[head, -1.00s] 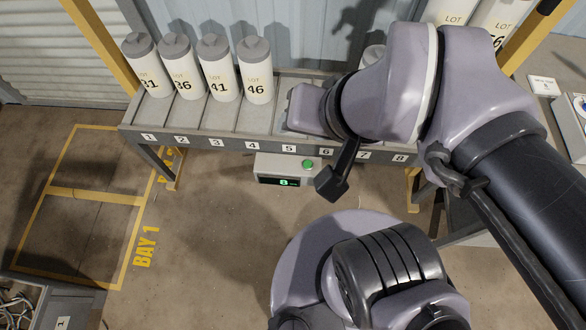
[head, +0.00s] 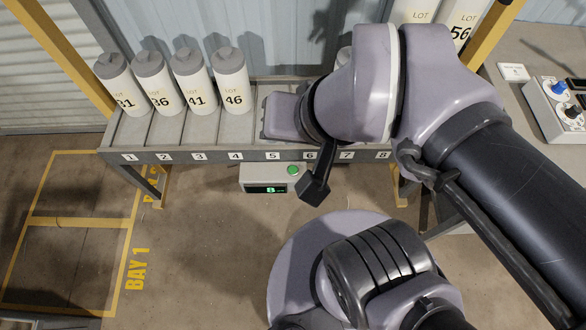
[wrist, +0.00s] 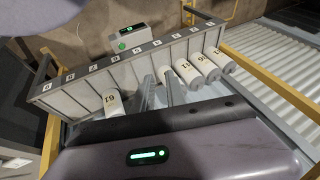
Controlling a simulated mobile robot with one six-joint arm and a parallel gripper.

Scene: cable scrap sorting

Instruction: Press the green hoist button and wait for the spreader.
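A round green button (head: 292,170) sits on top of a pale box with a lit green display, below the rack's front edge. It also shows in the wrist view (wrist: 122,46), beyond the rack. No label shows whether it is the hoist button. My gripper (wrist: 160,85) points down over the rack with its two grey fingers apart and seemingly nothing held. In the head view its fingers are hidden behind my arm. No spreader can be made out.
A rack (head: 190,150) with numbered slots holds several white LOT cylinders (head: 232,85) at its left. A control box (head: 545,110) with blue and dark knobs stands at the right. Floor marked BAY 1 (head: 75,265) is clear at the left.

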